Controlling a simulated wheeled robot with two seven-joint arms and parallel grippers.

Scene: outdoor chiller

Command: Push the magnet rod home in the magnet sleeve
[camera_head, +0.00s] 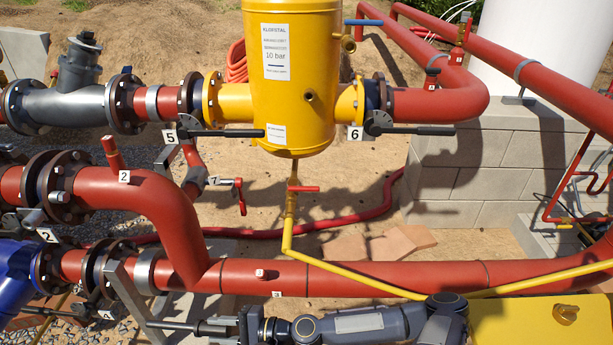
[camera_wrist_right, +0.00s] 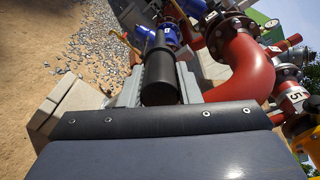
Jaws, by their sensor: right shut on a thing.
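My right gripper (camera_head: 222,328) is at the bottom of the head view, its arm coming in from the right and its fingers pointing left. It is shut on a black cylinder with a narrower dark end, which I take to be the magnet rod (camera_wrist_right: 160,78). In the right wrist view the rod lies between the grey fingers and points away from the palm. The large yellow vessel (camera_head: 292,75) stands upright, apart from the gripper, up and to the right. A short open-ended stub (camera_head: 308,96) shows on its front. I cannot tell which part is the magnet sleeve. My left gripper is not in view.
A thick red pipe (camera_head: 340,276) runs across just behind my right gripper. A grey support (camera_head: 130,290) stands to its left. Black valve levers (camera_head: 235,133) stick out beside the vessel. A thin yellow pipe (camera_head: 288,235) descends below it. A yellow surface (camera_head: 535,325) lies bottom right.

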